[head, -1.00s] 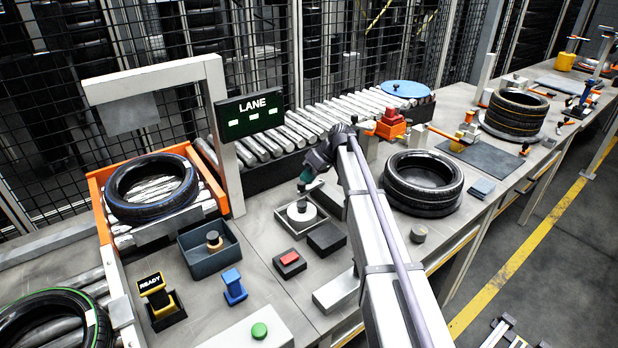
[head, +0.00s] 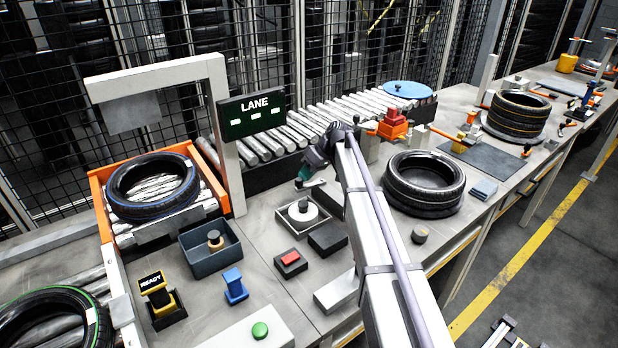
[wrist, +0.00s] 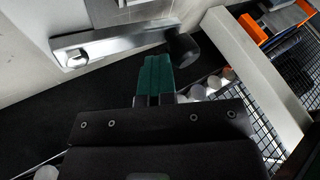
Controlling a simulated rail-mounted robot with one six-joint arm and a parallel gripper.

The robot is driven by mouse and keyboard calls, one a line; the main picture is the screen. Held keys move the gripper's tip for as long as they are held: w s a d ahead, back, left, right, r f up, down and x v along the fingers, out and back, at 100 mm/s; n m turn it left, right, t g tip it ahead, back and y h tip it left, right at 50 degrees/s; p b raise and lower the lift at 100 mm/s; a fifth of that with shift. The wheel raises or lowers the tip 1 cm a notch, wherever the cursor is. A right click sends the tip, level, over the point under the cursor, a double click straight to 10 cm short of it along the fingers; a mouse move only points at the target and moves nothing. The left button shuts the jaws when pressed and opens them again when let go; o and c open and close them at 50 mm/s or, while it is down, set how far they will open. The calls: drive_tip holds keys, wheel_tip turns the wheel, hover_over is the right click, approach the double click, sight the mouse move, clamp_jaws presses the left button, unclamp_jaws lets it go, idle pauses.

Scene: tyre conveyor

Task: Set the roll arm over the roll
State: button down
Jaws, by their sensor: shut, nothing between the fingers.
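A white roll (head: 302,211) with a dark centre lies in a shallow square tray (head: 288,231) on the bench in the head view. A pale metal bar, seemingly the roll arm (head: 314,184), shows beside my gripper (head: 300,184), above and behind the roll. In the wrist view the roll arm (wrist: 115,44) is a flat bar with a pivot at its left end and a black knob (wrist: 182,48) at its right end. My gripper (wrist: 155,75) has its green fingers shut and empty, close beside the bar near the knob; contact cannot be told. The roll is not identifiable in the wrist view.

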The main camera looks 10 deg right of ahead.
drive_tip(key=w+d+r+p, duration=0.5)
drive_tip(key=w+r+p, duration=0.1)
drive_tip(key=r+p, duration=0.2)
drive_tip(key=shift+d, duration=0.3)
drive_tip(key=shift+w, duration=0.1)
